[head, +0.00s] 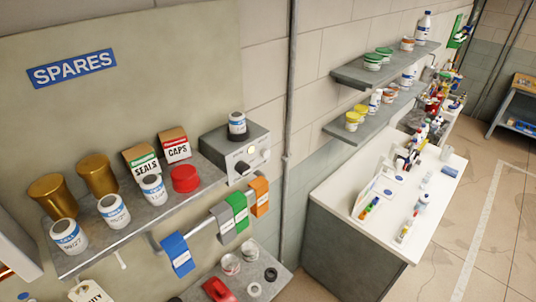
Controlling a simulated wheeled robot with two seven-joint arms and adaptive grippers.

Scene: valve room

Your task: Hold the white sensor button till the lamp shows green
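A grey box (222,143) is at the right end of the spares shelf, beside the wall panel's edge. Its front face carries a small pale, glowing round spot (252,150), a dark knob (242,167) and a small whitish round part (266,155). These are too small to tell surely which is the white sensor button and which is the lamp. No green light shows on the box. A white jar with a blue band (237,123) stands on top of it. Neither of my grippers is in view.
The spares shelf (85,262) holds brass cups (97,175), white jars (114,210), SEALS and CAPS boxes (174,146) and a red lid (185,179). Coloured tags (259,196) hang on a rail below. A white-topped counter (340,210) stands right; floor beyond is clear.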

